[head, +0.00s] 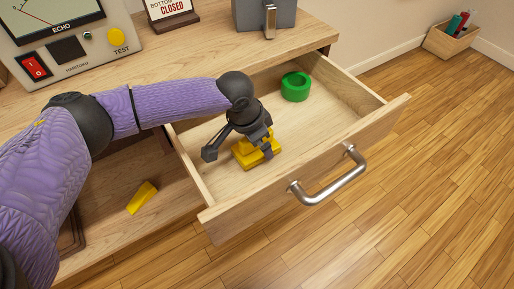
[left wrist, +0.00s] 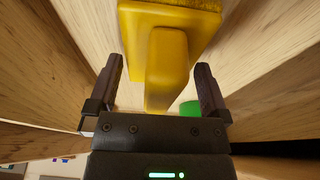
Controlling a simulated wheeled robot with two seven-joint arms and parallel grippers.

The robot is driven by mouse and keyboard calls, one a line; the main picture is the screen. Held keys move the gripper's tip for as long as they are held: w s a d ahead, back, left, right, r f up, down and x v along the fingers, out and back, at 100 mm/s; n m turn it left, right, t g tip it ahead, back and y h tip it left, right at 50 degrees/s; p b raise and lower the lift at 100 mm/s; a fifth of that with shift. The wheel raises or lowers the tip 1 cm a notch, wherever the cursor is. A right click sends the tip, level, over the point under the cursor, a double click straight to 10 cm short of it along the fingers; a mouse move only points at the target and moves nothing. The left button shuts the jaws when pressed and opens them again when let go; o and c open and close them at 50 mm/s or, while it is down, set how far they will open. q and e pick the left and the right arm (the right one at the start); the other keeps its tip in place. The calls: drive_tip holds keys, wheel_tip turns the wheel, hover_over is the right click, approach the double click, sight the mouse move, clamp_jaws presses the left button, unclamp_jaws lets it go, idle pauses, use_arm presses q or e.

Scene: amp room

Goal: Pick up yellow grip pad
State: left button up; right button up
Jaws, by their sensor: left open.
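The yellow grip pad (head: 256,149) lies in the open wooden drawer, toward its left side. It has a broad flat base and a raised narrower handle, which shows large in the left wrist view (left wrist: 168,62). My left gripper (head: 238,155) is down in the drawer at the pad, its fingers partly covering it. In the left wrist view the open fingers (left wrist: 158,85) stand on either side of the handle, with visible gaps between. My right gripper is not in view.
The open drawer (head: 318,159) has a metal handle (head: 330,181). A green ring (head: 296,87) lies at its back. A yellow block (head: 142,197) sits in the lower compartment at left. A meter device (head: 68,40), a sign (head: 172,12) and a grey box (head: 264,14) stand on the desk.

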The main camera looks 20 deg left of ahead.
use_arm(q)
drive_tip(key=shift+r, duration=0.1)
drive_tip(key=c, duration=1)
wheel_tip(320, 180, up, 10)
drive_tip(key=p, duration=0.6)
drive_tip(key=shift+r, duration=0.1)
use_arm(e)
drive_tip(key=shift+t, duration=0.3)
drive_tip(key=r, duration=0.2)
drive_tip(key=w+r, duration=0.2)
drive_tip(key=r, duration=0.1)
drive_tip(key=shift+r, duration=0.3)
